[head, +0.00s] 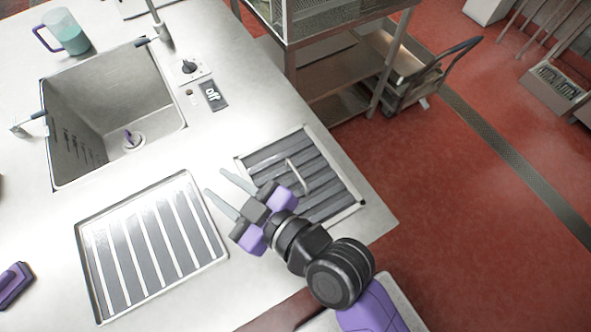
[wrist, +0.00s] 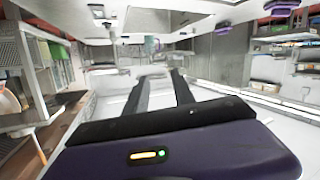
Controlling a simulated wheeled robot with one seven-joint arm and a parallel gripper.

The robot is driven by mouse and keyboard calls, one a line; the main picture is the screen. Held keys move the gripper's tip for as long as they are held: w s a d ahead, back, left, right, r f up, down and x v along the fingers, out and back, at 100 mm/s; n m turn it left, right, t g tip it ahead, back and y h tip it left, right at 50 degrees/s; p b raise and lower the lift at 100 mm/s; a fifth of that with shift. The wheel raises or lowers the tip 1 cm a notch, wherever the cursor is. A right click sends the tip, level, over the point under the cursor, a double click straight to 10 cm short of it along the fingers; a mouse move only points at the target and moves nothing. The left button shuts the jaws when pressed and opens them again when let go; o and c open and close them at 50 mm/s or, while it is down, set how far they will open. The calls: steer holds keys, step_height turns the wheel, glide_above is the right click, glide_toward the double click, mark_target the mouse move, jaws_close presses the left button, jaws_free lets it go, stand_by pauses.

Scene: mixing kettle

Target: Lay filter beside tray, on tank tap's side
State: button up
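A dark slatted panel with a wire handle, which looks like the filter (head: 325,196), lies in a pale-rimmed recess or frame at the counter's right end. A shallow metal tray (head: 218,256) with pale stripes lies to its left, in front of the sink. My gripper (head: 216,183) is above the counter between the two, its fingers apart with nothing between them. It partly covers the filter's near left side. The wrist view shows the same open fingers (wrist: 160,84). A tap (head: 30,122) stands at the sink's left edge and another (head: 161,33) at its back; I cannot tell which is the tank tap.
The sink (head: 100,100) opens behind the tray, with a knob (head: 188,67) and an "off" label (head: 213,95) at its right. A jug (head: 65,32) stands behind it. A purple object (head: 14,286) lies at the left. The strip between tray and filter is bare.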

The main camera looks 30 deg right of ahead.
steer(key=s+d+m+h, duration=0.2)
steer(key=s+d+m, duration=0.1)
steer(key=s+d, duration=0.6)
steer(key=s+d+m+h, duration=0.3)
steer(key=s+d, duration=0.6)
steer(key=s, duration=0.5)
steer(key=shift+d+h, duration=0.15)
steer(key=shift+h, duration=0.15)
steer(key=shift+s+f, duration=0.1)
steer(key=shift+f+b, duration=1.2)
steer(key=shift+b, duration=0.05)
